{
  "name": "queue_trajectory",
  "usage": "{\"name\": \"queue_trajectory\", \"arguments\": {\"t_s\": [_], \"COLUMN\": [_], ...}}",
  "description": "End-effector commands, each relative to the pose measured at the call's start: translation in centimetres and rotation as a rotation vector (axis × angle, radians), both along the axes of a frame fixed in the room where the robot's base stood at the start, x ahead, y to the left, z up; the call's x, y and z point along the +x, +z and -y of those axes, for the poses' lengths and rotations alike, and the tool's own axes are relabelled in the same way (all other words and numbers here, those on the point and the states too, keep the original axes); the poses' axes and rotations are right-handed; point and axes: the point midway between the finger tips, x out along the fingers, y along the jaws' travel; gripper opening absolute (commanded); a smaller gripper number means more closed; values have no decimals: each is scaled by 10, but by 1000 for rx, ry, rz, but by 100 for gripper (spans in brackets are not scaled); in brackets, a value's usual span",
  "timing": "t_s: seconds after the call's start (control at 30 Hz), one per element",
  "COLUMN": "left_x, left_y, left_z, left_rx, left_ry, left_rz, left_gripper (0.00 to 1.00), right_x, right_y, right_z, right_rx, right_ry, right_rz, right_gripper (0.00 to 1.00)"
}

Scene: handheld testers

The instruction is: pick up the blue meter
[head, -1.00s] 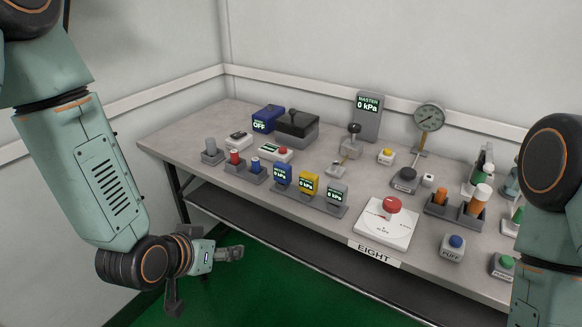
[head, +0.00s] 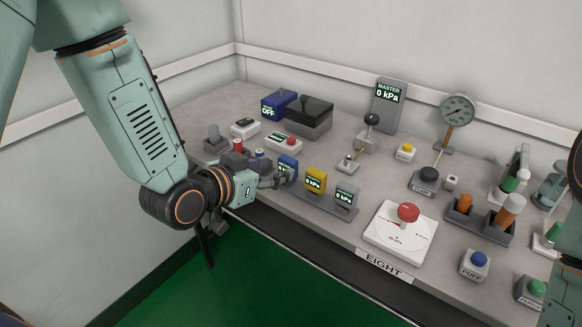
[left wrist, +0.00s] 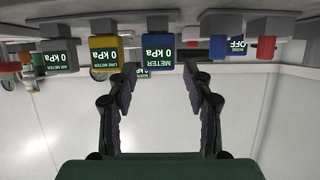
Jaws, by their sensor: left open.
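The blue meter (head: 288,164) stands in the left place of a grey holder at the table's front edge. It also shows upside down in the left wrist view (left wrist: 158,52), with 0 kPa on its screen. My left gripper (head: 281,179) is open in front of it. In the left wrist view the open fingers (left wrist: 160,78) frame the blue meter's display, one finger on each side. I cannot tell whether they touch it. The gripper hides the meter's lower part in the head view. My right gripper is out of view.
A yellow meter (head: 315,180) and a grey meter (head: 346,197) stand close beside it on the right. Red (head: 238,145) and blue (head: 259,155) plugs stand to the left, partly behind my gripper. A white panel with a red knob (head: 408,212) lies further right.

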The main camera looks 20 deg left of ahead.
Motion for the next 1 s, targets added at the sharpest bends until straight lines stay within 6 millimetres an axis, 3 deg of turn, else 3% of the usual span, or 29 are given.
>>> {"name": "queue_trajectory", "arguments": {"t_s": [0.17, 0.53, 0.83, 1.0], "left_x": [8, 49, 54, 54], "left_y": [-4, -20, -20, -20], "left_z": [4, 21, 23, 23], "left_rx": [0, 1, -2, -2], "left_ry": [-2, -4, -1, -1], "left_rz": [0, -1, -1, -1], "left_gripper": [51, 51, 51, 37], "right_x": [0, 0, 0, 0], "right_y": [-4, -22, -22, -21], "right_z": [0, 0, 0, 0], "right_rx": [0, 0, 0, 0], "right_ry": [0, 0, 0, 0], "right_rz": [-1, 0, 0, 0], "right_gripper": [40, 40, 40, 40]}}
